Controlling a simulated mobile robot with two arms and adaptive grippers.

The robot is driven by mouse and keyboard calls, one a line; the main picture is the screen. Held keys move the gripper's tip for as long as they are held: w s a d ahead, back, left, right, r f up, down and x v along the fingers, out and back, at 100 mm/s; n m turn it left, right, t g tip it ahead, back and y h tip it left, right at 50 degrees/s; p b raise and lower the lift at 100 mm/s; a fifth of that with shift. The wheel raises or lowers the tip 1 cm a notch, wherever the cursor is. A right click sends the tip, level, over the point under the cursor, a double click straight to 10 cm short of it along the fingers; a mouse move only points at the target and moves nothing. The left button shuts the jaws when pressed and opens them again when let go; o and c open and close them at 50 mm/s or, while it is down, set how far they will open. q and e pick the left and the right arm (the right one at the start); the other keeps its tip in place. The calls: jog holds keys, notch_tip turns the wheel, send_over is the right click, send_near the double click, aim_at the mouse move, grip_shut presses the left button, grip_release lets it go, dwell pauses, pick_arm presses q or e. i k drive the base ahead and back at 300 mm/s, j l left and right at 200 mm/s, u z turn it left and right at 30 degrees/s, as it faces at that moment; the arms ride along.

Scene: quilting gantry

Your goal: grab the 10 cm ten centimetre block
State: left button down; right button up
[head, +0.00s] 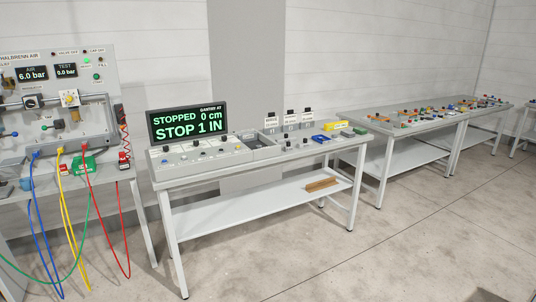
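No block can be read as the 10 cm one; any size marks are too small to make out. On the right part of the middle bench top lie a yellow block-like piece (335,126), a blue piece (320,138) and a green piece (347,133). A brown, wood-coloured bar (321,184) lies on the bench's lower shelf. Neither of my grippers is in view.
The middle bench (205,179) carries a display (188,121) reading "STOPPED 0 cm, STOP 1 IN". An air panel (60,90) with hanging coloured hoses stands at left. Another bench (415,124) with small parts stands at right. The floor in front is clear.

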aim_at(306, 143)
jog(key=i, duration=1.9)
